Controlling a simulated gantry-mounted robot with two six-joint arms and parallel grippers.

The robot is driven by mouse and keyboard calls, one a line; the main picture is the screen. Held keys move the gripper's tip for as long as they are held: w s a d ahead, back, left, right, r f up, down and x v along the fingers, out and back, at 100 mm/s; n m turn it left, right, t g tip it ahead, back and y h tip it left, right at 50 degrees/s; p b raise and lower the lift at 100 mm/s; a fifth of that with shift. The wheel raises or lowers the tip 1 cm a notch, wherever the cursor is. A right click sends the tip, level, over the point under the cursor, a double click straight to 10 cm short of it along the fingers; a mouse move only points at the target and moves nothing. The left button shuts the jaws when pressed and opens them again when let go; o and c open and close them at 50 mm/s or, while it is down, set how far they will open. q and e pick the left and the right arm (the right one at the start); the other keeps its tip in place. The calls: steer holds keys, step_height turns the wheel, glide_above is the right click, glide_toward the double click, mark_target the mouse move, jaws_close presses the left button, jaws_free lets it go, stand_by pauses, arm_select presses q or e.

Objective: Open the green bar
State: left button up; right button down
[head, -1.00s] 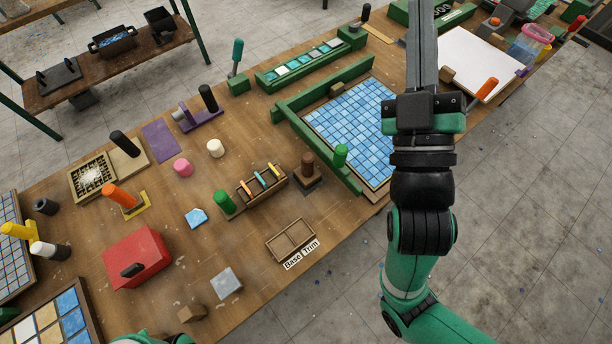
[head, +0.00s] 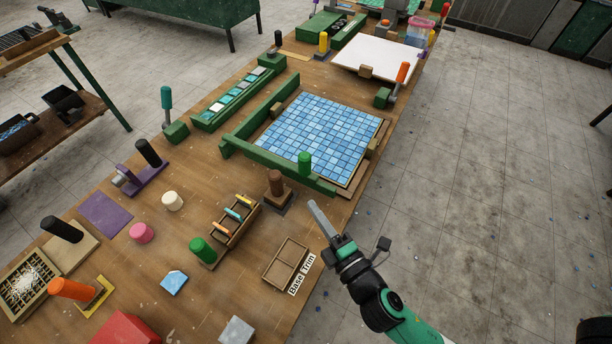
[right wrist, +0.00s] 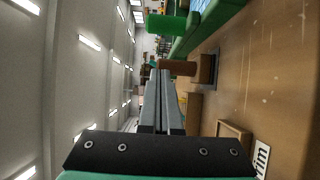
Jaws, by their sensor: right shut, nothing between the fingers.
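The green bar (head: 275,166) lies along the near side of the blue mosaic sheet (head: 325,125) and meets a second green rail (head: 262,108) at the left corner. An upright green handle (head: 305,163) stands on the bar. The handle also shows at the top of the right wrist view (right wrist: 166,24), with the bar (right wrist: 196,36) beside it. My right gripper (head: 313,205) is shut and empty, near the table's front edge, apart from the bar and its handle. Its closed fingers (right wrist: 160,75) point toward the brown-handled block in the wrist view. My left gripper is out of view.
The brown-handled block (head: 276,184) stands between the bar and a small rack (head: 235,220) of coloured sticks. A divided tray (head: 285,262) labelled "Base Trim" lies left of my right gripper. A second green handle (head: 202,249) stands left of the rack. The floor at right is open.

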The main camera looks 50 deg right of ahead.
steer(key=w+d+p, duration=0.1)
steer(key=w+d, duration=0.4)
steer(key=w, duration=0.3)
steer(key=shift+d+p, duration=0.2)
steer(key=shift+p, duration=0.2)
